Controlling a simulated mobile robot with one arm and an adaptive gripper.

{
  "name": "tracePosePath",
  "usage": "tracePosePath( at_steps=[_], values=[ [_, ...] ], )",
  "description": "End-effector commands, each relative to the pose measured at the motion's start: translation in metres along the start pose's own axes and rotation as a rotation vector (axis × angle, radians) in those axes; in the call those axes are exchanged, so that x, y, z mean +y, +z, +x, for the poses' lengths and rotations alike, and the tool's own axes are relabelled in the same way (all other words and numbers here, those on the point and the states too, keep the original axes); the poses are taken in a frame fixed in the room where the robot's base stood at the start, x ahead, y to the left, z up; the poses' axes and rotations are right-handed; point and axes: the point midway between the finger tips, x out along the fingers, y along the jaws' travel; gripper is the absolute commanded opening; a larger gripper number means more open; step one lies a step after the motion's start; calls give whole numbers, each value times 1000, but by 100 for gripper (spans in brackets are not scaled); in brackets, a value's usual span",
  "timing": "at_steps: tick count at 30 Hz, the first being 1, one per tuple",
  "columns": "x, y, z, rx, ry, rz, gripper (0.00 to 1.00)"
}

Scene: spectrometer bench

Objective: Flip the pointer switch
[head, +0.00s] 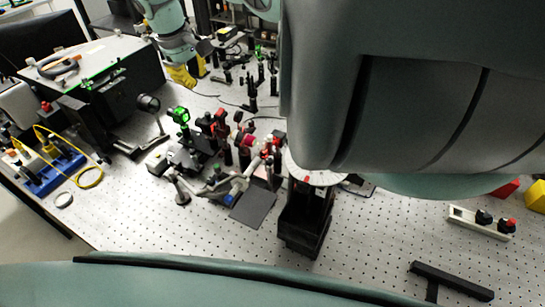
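I cannot pick out the pointer switch for certain in the head view. Small optical parts crowd the middle of the bench, including a green-lit mount (180,115) and several red and black mounts. A teal arm section at the upper left ends in a yellow piece (182,76) above the back of the bench. It looks like the end of my arm, but its fingers are too small to read. I see nothing clearly held there. My large grey-green arm link covers the upper right and hides much of the bench behind it.
The perforated bench top (150,215) is bare at the front left. A black box-like stand (305,225) is at the centre front. A white strip (462,214) with black and red parts and a black bar (450,280) lie at the right. A blue tray (45,182) is at far left.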

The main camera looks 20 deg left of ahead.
Motion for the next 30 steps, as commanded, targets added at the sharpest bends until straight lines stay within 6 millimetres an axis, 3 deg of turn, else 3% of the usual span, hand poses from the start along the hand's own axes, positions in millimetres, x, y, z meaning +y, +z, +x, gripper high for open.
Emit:
tracePosePath(
  at_steps=[1, 9, 20, 21, 23, 26, 30],
  values=[
    [8, 5, 0, 0, 2, 21, 0],
    [6, 6, -14, -3, 1, 21, 0],
    [6, 7, -16, -6, 0, 23, 0],
    [6, 7, -16, -6, 0, 23, 5],
    [5, 5, -15, 1, -2, 21, 0],
    [-2, -5, -11, 43, -20, 6, 0],
    [-24, -42, -2, 203, -73, -35, 0]
  ],
)
